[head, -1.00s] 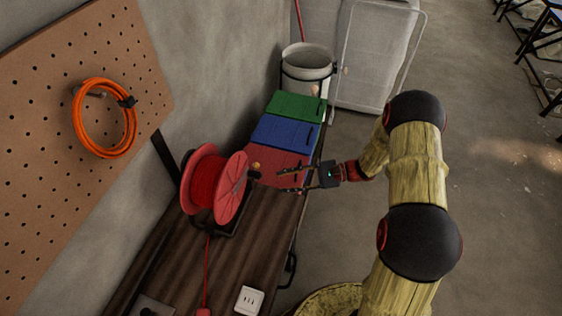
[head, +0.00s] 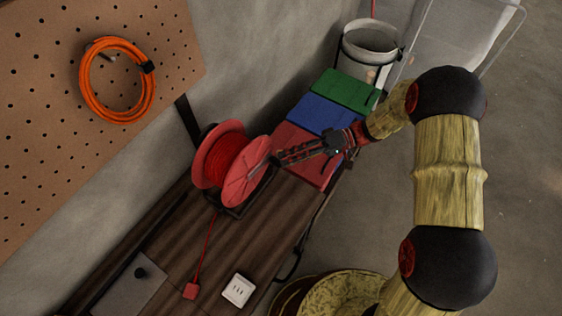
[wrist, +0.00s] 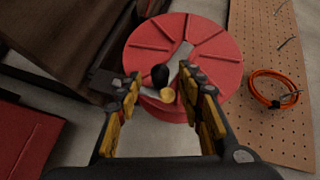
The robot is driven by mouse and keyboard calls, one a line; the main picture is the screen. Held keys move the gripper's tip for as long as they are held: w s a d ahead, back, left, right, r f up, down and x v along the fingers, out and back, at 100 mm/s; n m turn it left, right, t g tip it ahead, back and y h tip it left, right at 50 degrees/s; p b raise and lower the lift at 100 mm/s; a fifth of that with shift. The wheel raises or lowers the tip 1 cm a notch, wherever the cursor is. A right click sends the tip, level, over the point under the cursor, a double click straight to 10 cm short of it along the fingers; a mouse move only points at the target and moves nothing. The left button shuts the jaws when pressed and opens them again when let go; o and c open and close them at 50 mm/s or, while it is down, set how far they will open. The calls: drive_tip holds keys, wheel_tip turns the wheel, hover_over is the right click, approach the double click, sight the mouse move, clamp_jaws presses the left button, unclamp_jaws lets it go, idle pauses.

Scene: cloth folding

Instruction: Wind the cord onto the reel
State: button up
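The red reel (head: 245,170) stands on the wooden bench with red cord (head: 226,163) wound on its drum. A loose length of cord runs down the bench to a red plug (head: 191,291). In the wrist view the reel's red face (wrist: 212,62) carries a grey crank arm with a dark handle (wrist: 160,76) and a brass-coloured end. My gripper (head: 278,160) is at the reel's right side. In the wrist view my gripper (wrist: 158,82) is open, with the handle between its two fingers and gaps visible beside it. Contact with the handle cannot be made out.
Red, blue (head: 322,114) and green (head: 346,91) boxes sit behind the reel, under and beyond my gripper. A white bucket (head: 368,50) stands farther back. A white socket (head: 238,290) lies near the bench's front. An orange cable coil (head: 118,80) hangs on the pegboard (head: 40,150).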

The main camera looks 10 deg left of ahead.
sight(279, 163)
drive_tip(key=shift+x, duration=1.85)
drive_tip(key=shift+c, duration=0.4)
clamp_jaws()
